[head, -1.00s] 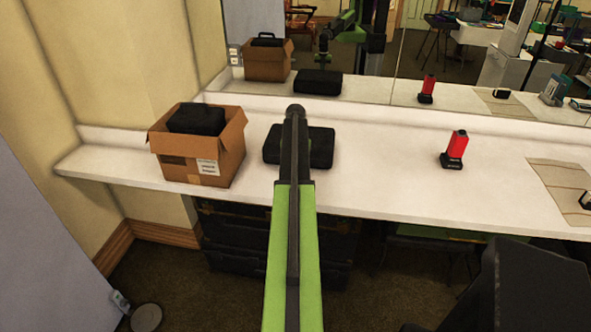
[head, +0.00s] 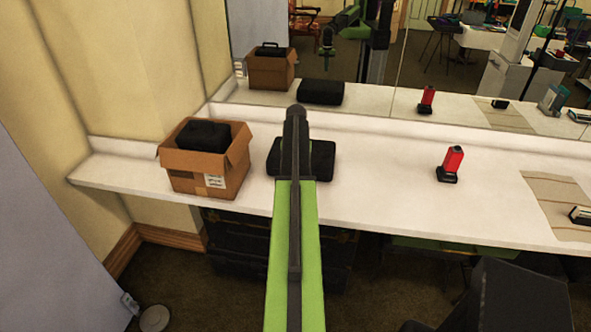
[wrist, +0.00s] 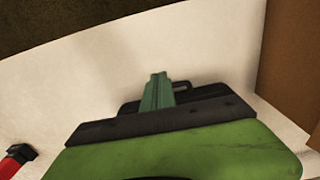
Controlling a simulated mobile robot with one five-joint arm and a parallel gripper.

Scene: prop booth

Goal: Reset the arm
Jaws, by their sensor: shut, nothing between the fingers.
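My gripper (wrist: 157,84) shows in the wrist view as narrow green fingers held together, with nothing between them. It is above the white counter (wrist: 90,75), with a dark case partly hidden behind its tips and mount. In the head view my arm reaches forward over the counter, and its dark end covers part of the black case (head: 322,160). My fingers are hidden there behind the arm.
An open cardboard box (head: 195,178) holding a black case (head: 203,135) stands left on the counter (head: 390,205). A red and black device (head: 451,163) stands to the right, beside a striped cloth (head: 556,198). The counter between case and device is clear.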

